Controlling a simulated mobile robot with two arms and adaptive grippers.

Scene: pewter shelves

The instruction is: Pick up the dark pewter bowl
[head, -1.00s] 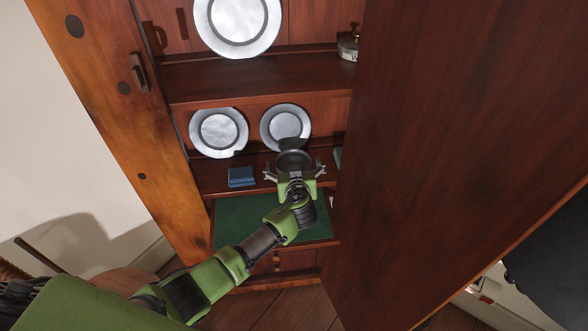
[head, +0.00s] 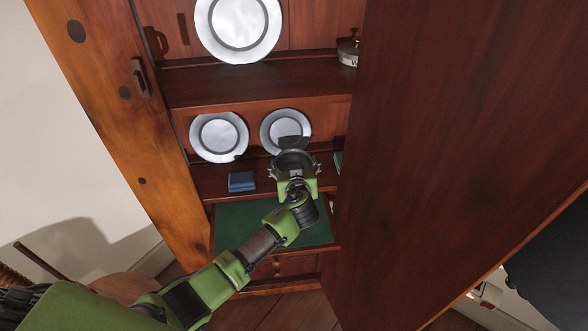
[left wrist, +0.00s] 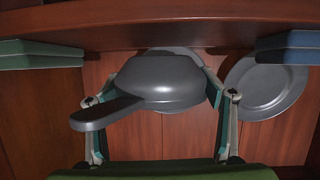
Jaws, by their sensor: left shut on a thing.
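The dark pewter bowl (head: 294,157) is at the lower open shelf, in front of the right-hand plate. It has one flat handle, seen in the left wrist view, where the bowl (left wrist: 165,82) fills the space between the fingers. My left gripper (head: 295,168) is shut on the bowl, with one finger on each side; the fingers also show in the left wrist view (left wrist: 160,100). The gripper hides part of the bowl in the head view. I cannot tell if the bowl's underside touches the shelf. My right gripper is not in view.
A blue book (head: 241,181) lies left of the gripper, and a green book (left wrist: 40,55) is on the other side. Pewter plates (head: 219,137) (head: 285,131) lean behind. The shelf above (head: 255,84) and the large wooden panel (head: 440,150) on the right limit room.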

